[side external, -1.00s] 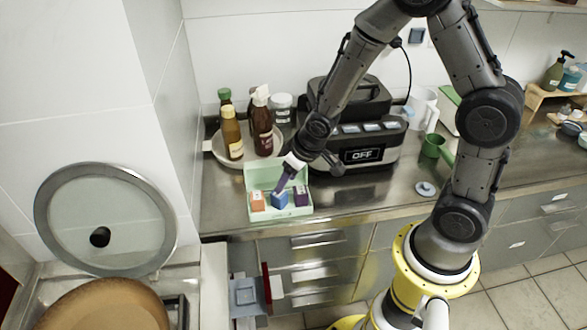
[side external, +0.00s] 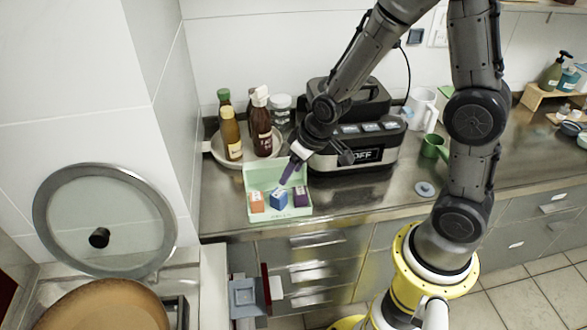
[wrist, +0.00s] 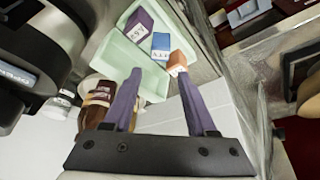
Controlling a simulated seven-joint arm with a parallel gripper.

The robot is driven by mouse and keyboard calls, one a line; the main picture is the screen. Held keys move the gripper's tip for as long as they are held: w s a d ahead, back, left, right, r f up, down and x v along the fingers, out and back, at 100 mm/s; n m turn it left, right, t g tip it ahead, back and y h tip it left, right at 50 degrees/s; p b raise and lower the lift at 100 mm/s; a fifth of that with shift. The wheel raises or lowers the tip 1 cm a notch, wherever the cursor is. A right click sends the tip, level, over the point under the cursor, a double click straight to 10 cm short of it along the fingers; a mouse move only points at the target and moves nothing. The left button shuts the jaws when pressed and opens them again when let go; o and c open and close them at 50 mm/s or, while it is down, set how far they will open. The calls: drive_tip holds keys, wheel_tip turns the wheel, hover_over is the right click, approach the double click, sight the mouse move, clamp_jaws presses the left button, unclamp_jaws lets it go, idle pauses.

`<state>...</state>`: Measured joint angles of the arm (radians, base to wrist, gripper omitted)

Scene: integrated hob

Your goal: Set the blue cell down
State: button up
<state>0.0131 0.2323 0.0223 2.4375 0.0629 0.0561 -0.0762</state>
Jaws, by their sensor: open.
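The blue cell (side external: 278,200) sits in a light green tray (side external: 284,217) on the counter, between an orange cell (side external: 257,202) and a purple cell (side external: 300,197). In the wrist view the blue cell (wrist: 160,46) lies in the tray between the purple cell (wrist: 138,34) and the orange cell (wrist: 177,62). My gripper (side external: 285,183) is just above the blue cell, apart from it. In the wrist view its two purple fingers (wrist: 160,82) are spread with nothing between them.
A round tray with bottles (side external: 212,146) stands behind the green tray. A dark appliance with a display (side external: 385,157) is close on the right. A green mug (side external: 433,147) stands further right. Bare counter lies right of the tray.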

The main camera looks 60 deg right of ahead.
drive_tip(key=s+r+t, duration=0.1)
drive_tip(key=s+r, duration=1.6)
drive_tip(key=s, duration=0.2)
drive_tip(key=shift+a+r, duration=0.15)
drive_tip(key=shift+a, duration=0.05)
